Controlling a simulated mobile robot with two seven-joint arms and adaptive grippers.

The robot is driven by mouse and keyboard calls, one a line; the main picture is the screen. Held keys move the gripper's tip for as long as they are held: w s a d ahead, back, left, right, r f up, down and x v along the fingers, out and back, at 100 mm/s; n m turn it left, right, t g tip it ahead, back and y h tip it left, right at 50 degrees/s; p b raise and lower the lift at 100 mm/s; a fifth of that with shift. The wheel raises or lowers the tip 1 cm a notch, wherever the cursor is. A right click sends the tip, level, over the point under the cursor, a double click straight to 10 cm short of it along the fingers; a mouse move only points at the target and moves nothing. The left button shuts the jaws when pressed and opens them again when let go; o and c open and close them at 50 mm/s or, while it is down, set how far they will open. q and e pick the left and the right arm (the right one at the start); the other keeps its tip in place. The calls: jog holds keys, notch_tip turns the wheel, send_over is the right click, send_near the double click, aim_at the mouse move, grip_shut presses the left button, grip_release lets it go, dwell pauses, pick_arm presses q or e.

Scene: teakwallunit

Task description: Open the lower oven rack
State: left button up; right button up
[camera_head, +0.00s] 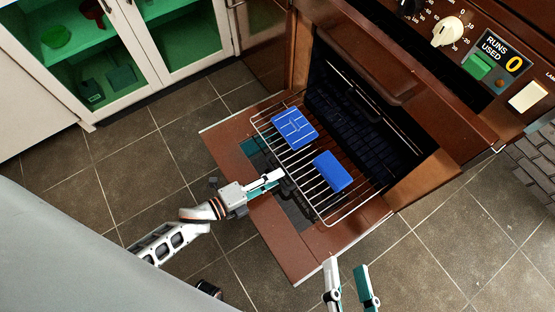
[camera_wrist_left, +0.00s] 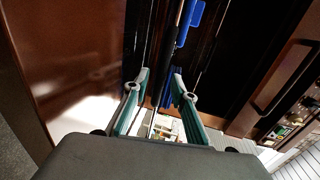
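The lower oven rack (camera_head: 333,222) is a wire grid standing out of the oven over the lowered brown door. A flat blue item (camera_head: 294,129) and a blue block (camera_head: 332,171) lie on it. My left gripper (camera_head: 277,176) is at the rack's front edge. In the left wrist view its fingers (camera_wrist_left: 161,76) are apart, with a dark bar running between them; contact with the rack cannot be told. My right gripper (camera_head: 349,270) is open and empty, in front of the door's near right corner.
The lowered oven door (camera_head: 290,245) lies beneath the rack. The oven cavity (camera_head: 345,95) is dark. A control panel with a cream knob (camera_head: 447,31) is above right. A white glass-door cabinet (camera_head: 90,110) stands at the left. Tiled floor (camera_head: 130,150) is clear around the door.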

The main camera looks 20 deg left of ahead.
pick_arm(q)
jog(key=v, duration=1)
jog(key=shift+s+a, duration=0.1)
